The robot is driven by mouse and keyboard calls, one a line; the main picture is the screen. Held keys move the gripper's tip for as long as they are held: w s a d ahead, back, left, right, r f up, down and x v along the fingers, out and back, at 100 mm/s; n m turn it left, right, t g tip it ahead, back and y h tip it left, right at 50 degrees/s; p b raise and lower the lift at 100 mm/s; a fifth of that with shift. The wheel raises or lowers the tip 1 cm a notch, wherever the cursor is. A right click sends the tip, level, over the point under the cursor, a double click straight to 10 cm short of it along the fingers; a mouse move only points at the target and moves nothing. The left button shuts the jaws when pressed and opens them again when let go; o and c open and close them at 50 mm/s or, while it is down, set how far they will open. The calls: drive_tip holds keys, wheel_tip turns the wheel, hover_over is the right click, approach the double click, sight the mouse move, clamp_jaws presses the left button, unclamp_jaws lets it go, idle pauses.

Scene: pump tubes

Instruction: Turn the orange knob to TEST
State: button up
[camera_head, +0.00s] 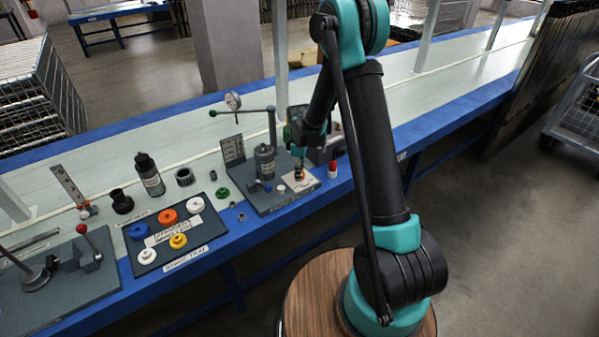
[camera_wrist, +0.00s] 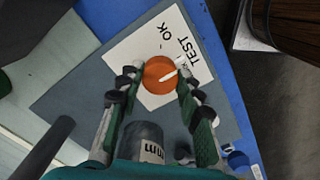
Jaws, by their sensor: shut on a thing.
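The orange knob (camera_wrist: 160,75) is a round disc with a white pointer line, on a white label plate (camera_wrist: 135,50) printed OK and TEST. The pointer runs up and right in the wrist view, toward the plate's edge by the lower end of the word TEST. My gripper (camera_wrist: 156,84) has a finger on each side of the knob and is shut on it. In the head view my gripper (camera_head: 299,157) points down over the knob (camera_head: 299,174), which shows small and partly covered between the fingertips.
A grey cylinder (camera_head: 264,162) and a lever with a dial gauge (camera_head: 233,100) stand left of the knob. A red-and-white piece (camera_head: 332,169) stands to its right. A tray of coloured caps (camera_head: 209,239) lies farther left on the blue-edged bench.

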idle(0.3)
drive_tip(key=o, duration=1.2)
drive_tip(key=shift+c, duration=0.2)
drive_tip(key=shift+r, duration=0.1)
wheel_tip(320, 180, up, 12)
drive_tip(key=s+d+r+m+t, duration=0.2)
drive_tip(key=s+d+r+m, duration=0.2)
drive_tip(key=s+d+m, duration=0.5)
drive_tip(key=s+d+f+m+t, duration=0.1)
drive_tip(key=s+d+m, duration=0.2)
drive_tip(key=s, duration=0.6)
drive_tip(key=s+d+f+m+t, duration=0.1)
drive_tip(key=s+d+m, duration=0.2)
drive_tip(key=s, duration=0.6)
drive_tip(key=shift+s+d+f+m, duration=0.25)
drive_tip(key=shift+d+f+m, duration=0.15)
drive_tip(key=shift+d, duration=0.4)
